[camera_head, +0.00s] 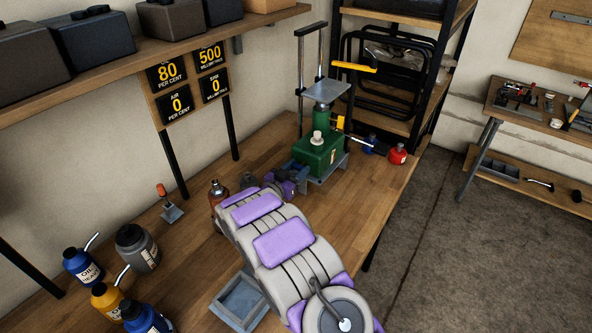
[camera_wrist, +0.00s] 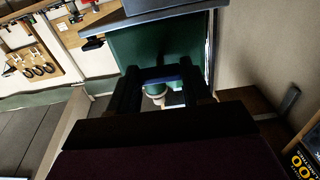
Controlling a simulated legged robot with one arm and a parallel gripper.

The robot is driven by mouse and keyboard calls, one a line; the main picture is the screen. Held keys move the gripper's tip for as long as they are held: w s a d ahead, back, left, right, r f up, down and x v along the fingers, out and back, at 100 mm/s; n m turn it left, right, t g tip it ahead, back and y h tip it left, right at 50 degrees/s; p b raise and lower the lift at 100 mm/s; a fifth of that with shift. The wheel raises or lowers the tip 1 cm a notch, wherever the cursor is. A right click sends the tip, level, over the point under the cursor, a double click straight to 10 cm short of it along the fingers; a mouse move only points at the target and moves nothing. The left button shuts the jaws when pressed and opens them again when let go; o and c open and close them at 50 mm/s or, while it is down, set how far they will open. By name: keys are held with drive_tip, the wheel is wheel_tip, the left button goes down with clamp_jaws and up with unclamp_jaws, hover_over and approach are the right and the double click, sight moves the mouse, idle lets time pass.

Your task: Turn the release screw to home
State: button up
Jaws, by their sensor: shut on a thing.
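The green hydraulic unit (camera_head: 318,155) stands on the workbench, with a cream cap (camera_head: 317,137) on its top and a grey platform above. My gripper (camera_head: 287,183) is at the near left side of its base. In the wrist view the two dark fingers (camera_wrist: 162,82) reach toward the green body (camera_wrist: 165,45). They are shut on a small blue part (camera_wrist: 165,78), which appears to be the release screw. My fingers hide most of it, so its turn angle cannot be told. A pale round cap shows between the fingers.
Display panels (camera_head: 188,78) reading 80, 500, 0 and 0 stand behind on the left. Several bottles, including a grey one (camera_head: 137,247), stand at the bench's left. A red bottle (camera_head: 397,153) stands right of the unit.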

drive_tip(key=shift+a, duration=0.1)
drive_tip(key=m+b, duration=0.1)
drive_tip(key=m, duration=0.3)
drive_tip(key=shift+m, duration=0.3)
drive_tip(key=m+b, duration=0.1)
drive_tip(key=m, duration=0.1)
drive_tip(key=m+b, duration=0.1)
drive_tip(key=m, duration=0.1)
drive_tip(key=shift+f+m+b, duration=0.2)
drive_tip(key=shift+m+b, duration=0.1)
drive_tip(key=shift+b, duration=0.1)
drive_tip(key=m+b, duration=0.1)
drive_tip(key=m, duration=0.6)
drive_tip(key=shift+s+m+b, duration=0.1)
drive_tip(key=shift+m+b, duration=0.2)
drive_tip(key=shift+m, duration=0.4)
drive_tip(key=shift+f, duration=0.15)
drive_tip(key=o, duration=1.1)
drive_tip(key=shift+c, duration=0.2)
